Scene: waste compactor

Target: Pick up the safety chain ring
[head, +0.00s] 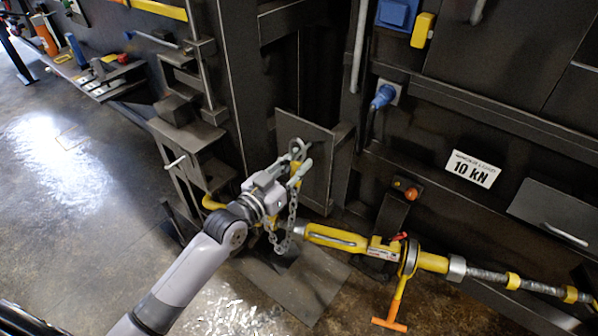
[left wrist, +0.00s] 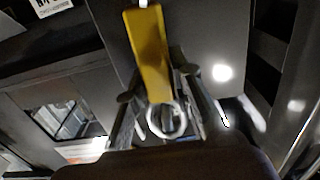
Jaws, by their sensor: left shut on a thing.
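My left gripper (head: 296,172) reaches in from the lower left of the head view, in front of a dark upright plate on the machine. It is shut on the safety chain ring, a small pale metal ring (left wrist: 167,122) between the two fingers in the left wrist view. In the head view the ring is small and partly hidden by the fingers. A grey metal chain (head: 291,217) hangs in a loop below the gripper. A yellow piece (left wrist: 148,52) stands just beyond the ring in the left wrist view. My right gripper is not in view.
A yellow cylindrical tool (head: 340,239) with an orange T-handle (head: 398,303) lies right of the gripper, close to the chain. A blue plug (head: 383,97) and a "10 kN" sign (head: 472,169) are on the dark machine.

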